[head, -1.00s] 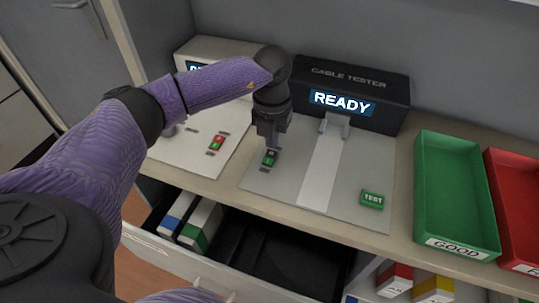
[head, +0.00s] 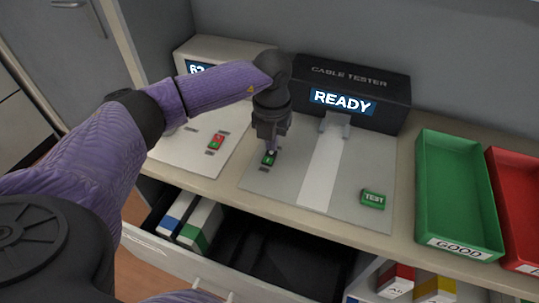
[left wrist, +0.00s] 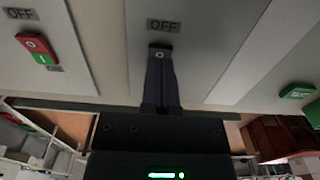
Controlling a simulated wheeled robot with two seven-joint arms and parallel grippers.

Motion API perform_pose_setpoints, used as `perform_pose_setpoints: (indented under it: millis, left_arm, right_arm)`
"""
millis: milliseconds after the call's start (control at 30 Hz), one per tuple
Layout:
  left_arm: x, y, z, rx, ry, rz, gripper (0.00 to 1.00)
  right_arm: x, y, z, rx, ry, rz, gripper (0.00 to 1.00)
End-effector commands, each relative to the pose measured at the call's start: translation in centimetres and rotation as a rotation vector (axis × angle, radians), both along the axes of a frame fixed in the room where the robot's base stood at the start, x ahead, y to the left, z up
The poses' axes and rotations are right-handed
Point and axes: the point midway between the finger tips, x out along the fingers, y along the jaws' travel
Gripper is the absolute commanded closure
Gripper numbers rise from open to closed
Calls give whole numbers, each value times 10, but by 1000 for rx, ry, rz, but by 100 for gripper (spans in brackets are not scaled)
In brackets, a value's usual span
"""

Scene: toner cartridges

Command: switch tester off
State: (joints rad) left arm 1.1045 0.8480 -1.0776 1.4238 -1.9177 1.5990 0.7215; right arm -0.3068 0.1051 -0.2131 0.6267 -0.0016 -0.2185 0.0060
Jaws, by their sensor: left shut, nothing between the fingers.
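The cable tester (head: 352,92) is a black box at the back with a lit screen reading READY. Its grey base plate (head: 345,205) carries a small rocker switch (head: 269,160), whose green part shows, and a green TEST button (head: 373,199). My left gripper (head: 270,149) is shut and empty, pointing down at the far end of this switch. In the left wrist view the fingertips (left wrist: 160,58) cover most of the switch, beside an OFF label (left wrist: 163,25). I cannot tell whether they touch it. My right gripper is not in view.
A white device (head: 200,68) with a red and green switch (head: 215,141) stands to the left. A green GOOD tray (head: 458,243) and a red tray (head: 533,262) are at the right. An open drawer (head: 150,243) holding boxes is below the counter's front edge.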

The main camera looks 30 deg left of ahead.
Motion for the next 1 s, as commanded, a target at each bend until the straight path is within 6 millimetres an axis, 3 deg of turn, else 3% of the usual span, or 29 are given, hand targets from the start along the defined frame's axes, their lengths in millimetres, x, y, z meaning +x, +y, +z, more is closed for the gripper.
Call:
perform_pose_setpoints:
  millis: [1000]
  left_arm:
    - [0, 0, -13, 0, 1, 0, 100]
  right_arm:
    - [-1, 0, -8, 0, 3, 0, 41]
